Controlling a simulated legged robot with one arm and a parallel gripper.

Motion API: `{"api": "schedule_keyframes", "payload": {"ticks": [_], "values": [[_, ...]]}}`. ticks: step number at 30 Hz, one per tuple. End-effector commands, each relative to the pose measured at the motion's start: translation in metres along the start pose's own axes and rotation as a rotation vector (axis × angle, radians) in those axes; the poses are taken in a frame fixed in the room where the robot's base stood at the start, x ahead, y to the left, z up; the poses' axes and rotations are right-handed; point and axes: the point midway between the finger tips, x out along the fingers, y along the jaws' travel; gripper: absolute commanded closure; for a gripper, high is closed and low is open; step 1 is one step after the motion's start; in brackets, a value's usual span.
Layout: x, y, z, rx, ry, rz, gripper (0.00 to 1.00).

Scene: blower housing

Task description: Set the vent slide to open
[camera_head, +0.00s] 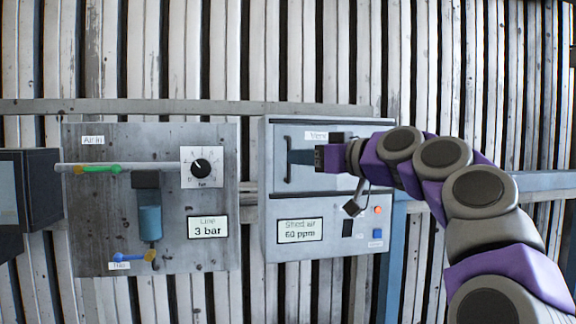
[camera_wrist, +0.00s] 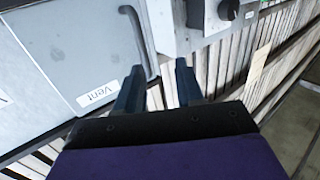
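The vent slide (camera_head: 300,180) is a flat grey plate on the upper part of the right-hand box, with a dark vertical bar handle (camera_head: 287,173) at its left. In the wrist view the handle (camera_wrist: 138,32) runs down to the fingertips, beside a "Vent" label (camera_wrist: 97,93). My gripper (camera_head: 290,157) reaches in from the right, level with the handle's upper half. In the wrist view my gripper (camera_wrist: 159,74) has its two fingers spread apart, and the handle's end appears in the gap between them. I cannot tell whether they touch it.
The left panel (camera_head: 85,220) carries a pipe with coloured levers, a blue filter bowl (camera_head: 150,222), a round knob (camera_head: 201,168) and a "3 bar" display (camera_head: 208,228). Below the slide are a "60 ppm" display (camera_head: 300,230), a tilted toggle (camera_head: 354,208) and small buttons.

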Motion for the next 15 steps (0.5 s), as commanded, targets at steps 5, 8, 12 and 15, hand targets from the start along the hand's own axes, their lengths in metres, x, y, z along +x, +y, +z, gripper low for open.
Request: {"api": "schedule_keyframes", "payload": {"ticks": [5, 8, 12, 15], "values": [[-0.013, 0.001, 0.0, 0.0, 0.004, 0.004, 0.63], [-0.016, -0.002, -0.001, -0.002, 0.003, 0.004, 0.63], [-0.022, -0.005, -0.001, -0.005, 0.002, 0.004, 0.63], [-0.028, -0.006, -0.001, -0.006, 0.002, 0.004, 0.63]]}}
